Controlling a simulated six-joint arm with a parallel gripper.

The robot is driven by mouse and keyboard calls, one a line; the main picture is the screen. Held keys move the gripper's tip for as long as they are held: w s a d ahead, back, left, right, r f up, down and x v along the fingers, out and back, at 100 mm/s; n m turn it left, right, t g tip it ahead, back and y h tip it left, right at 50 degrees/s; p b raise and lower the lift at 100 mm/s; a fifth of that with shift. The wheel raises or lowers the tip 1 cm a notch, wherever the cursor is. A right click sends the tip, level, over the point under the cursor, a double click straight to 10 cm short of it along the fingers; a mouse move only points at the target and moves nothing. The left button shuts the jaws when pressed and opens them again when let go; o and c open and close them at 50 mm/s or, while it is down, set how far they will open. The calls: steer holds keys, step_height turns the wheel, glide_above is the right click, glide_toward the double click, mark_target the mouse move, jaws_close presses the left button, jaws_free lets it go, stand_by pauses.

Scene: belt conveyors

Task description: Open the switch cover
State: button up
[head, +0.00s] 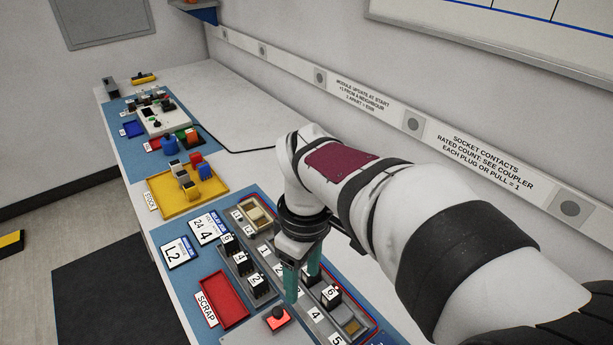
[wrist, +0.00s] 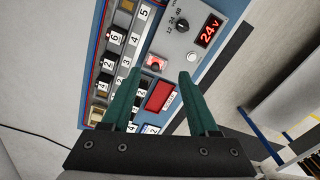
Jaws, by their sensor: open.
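A small red-lit switch (wrist: 156,63) sits on the grey control panel (wrist: 178,42) in the wrist view. It also shows as a red piece (head: 277,319) at the bottom of the head view. I cannot tell the cover apart from the switch, or whether it is raised. My gripper (wrist: 161,78) is open, with its two green fingers apart and nothing seen between them. In the wrist view the switch appears just beyond the fingertips. In the head view my gripper (head: 302,276) points down over the numbered module strip, behind the red switch. The gap to the panel is unclear.
A display reading 24 V (wrist: 210,30) and a knob (wrist: 182,26) are on the panel. Black numbered modules (head: 257,281) stand upright near the fingers. The red scrap tray (head: 242,311) lies at left; the yellow stock tray (head: 158,198) holds coloured blocks farther back.

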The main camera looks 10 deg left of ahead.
mark_target(277, 310)
steer(key=w+a+f+n, duration=0.2)
steer(key=w+a+n, duration=0.1)
steer(key=a+n, duration=0.25)
steer(key=shift+m, duration=0.25)
steer(key=f, duration=1.5)
steer(key=shift+a+f, duration=0.2)
steer(key=shift+f, duration=0.15)
jaws_close()
